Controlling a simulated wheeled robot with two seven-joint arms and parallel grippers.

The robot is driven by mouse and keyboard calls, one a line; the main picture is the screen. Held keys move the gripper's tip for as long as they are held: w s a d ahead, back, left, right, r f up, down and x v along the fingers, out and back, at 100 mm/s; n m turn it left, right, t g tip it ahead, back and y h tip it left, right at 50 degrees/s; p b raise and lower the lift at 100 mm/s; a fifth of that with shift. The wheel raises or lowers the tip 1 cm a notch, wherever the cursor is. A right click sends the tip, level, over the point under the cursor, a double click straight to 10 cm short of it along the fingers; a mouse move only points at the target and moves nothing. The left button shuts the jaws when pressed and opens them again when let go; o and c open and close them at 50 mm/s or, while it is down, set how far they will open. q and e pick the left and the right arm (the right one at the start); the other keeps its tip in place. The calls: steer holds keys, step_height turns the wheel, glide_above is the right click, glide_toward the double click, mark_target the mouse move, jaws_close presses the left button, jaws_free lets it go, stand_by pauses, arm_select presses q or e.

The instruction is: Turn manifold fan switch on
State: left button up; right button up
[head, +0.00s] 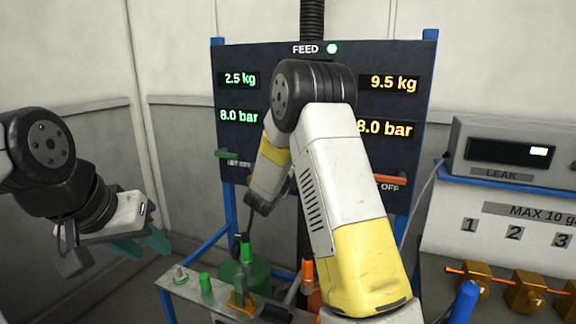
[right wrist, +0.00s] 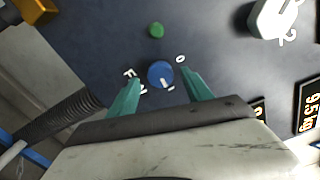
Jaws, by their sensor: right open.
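The fan switch is a round blue knob (right wrist: 160,73) on a dark panel in the right wrist view. Partly covered "F…N" lettering is to its left and a "0" to its upper right. A white mark shows at its lower right edge; I cannot tell which setting it points to. My right gripper (right wrist: 162,92) is open, with one teal finger on each side below the knob in the picture; contact is not visible. In the head view my right arm hides the knob and gripper. My left gripper (head: 142,246) is at the left, its teal fingers apart and empty.
A green button or lamp (right wrist: 156,30) is just above the knob. The display board (head: 330,57) stands behind my right arm. A bench with a green cylinder (head: 247,275) and fittings is below. A leak tester (head: 510,150) and brass fittings (head: 478,287) are at right.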

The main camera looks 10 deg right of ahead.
steer(key=v, duration=0.5)
steer(key=shift+s+a, duration=0.1)
